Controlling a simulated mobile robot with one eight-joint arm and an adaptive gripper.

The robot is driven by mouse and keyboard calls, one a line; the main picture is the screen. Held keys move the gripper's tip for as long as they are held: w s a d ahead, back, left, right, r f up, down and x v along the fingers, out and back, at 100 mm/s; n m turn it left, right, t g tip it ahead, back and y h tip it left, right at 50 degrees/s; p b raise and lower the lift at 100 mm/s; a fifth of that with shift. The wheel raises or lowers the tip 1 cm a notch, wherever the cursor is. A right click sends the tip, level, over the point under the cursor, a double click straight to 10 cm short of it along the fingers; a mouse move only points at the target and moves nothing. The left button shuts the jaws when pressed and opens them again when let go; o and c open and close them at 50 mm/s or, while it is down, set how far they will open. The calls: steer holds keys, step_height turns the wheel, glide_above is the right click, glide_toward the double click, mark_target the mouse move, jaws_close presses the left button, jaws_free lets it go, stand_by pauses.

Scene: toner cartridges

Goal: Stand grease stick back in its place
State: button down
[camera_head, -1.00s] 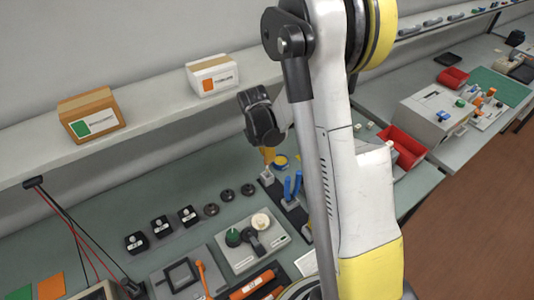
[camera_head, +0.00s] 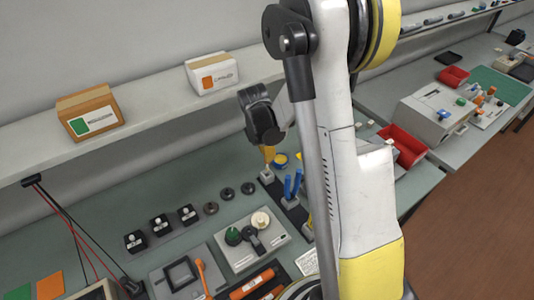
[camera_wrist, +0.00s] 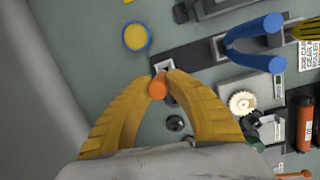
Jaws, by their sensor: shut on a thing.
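My gripper (camera_head: 268,155) is at the back of the bench, fingers pointing down. In the wrist view its two yellow fingers are closed on the orange grease stick (camera_wrist: 157,88), seen end-on between the fingertips. In the head view the stick cannot be told apart from the yellow fingers. A small light square holder (camera_head: 266,176) stands at the far end of a dark strip, just below the fingertips. It also shows right by the fingertips in the wrist view (camera_wrist: 166,65). Whether the stick's lower end is inside the holder cannot be told.
Blue-handled pliers (camera_head: 293,186) stand in another holder on the same strip, close to the right. A round yellow-and-blue tin (camera_head: 281,160) is just behind. Several dark rings (camera_head: 227,194) lie to the left. A shelf (camera_head: 150,125) with two boxes runs above the bench.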

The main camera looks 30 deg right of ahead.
steer(key=shift+b+x, duration=0.8)
steer(key=shift+x, duration=0.15)
steer(key=shift+s+a+f+b, duration=0.15)
steer(key=shift+s+f+b, duration=0.3)
steer(key=shift+b, duration=0.2)
steer(key=shift+w, duration=0.2)
steer(key=shift+r+b, duration=0.45)
steer(key=shift+b, duration=0.65)
stand_by(3.1)
steer(key=shift+s+f, duration=0.1)
steer(key=shift+f, duration=0.1)
stand_by(0.3)
steer(key=shift+r, duration=0.3)
